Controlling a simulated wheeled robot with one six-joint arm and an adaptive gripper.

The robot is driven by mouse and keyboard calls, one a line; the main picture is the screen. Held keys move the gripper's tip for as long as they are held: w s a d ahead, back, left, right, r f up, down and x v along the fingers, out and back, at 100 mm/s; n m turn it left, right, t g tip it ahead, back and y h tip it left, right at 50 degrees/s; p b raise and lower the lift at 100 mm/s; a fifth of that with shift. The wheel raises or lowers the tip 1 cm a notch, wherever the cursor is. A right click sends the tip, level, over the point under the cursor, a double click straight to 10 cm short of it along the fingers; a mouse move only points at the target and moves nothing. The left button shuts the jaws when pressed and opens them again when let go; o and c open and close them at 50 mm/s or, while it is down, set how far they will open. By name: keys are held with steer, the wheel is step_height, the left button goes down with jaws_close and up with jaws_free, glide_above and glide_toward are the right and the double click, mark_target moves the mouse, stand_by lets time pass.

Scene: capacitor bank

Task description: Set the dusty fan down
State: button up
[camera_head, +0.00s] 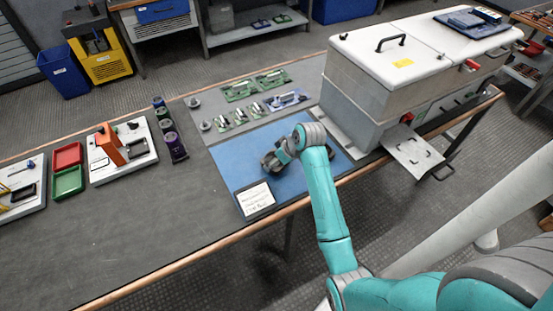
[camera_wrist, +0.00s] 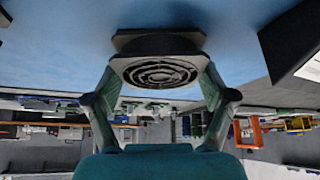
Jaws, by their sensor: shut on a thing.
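The fan (camera_wrist: 157,70) is a dark square unit with a round ringed grille, seen in the wrist view between my fingertips. My gripper (camera_wrist: 158,82) is shut on it, with one finger on each side. I cannot tell whether the fan touches the mat.
A white sign (camera_head: 254,198) stands at the mat's front left. A large grey cabinet (camera_head: 365,95) is to the right. Green circuit boards (camera_head: 240,90) lie behind the mat. Dark purple parts (camera_head: 174,145) stand left of it. Bare blue mat shows around my gripper.

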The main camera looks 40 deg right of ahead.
steer(key=shift+f, duration=0.15)
steer(key=o, duration=1)
steer(key=shift+o, duration=0.2)
steer(key=v, duration=1.2)
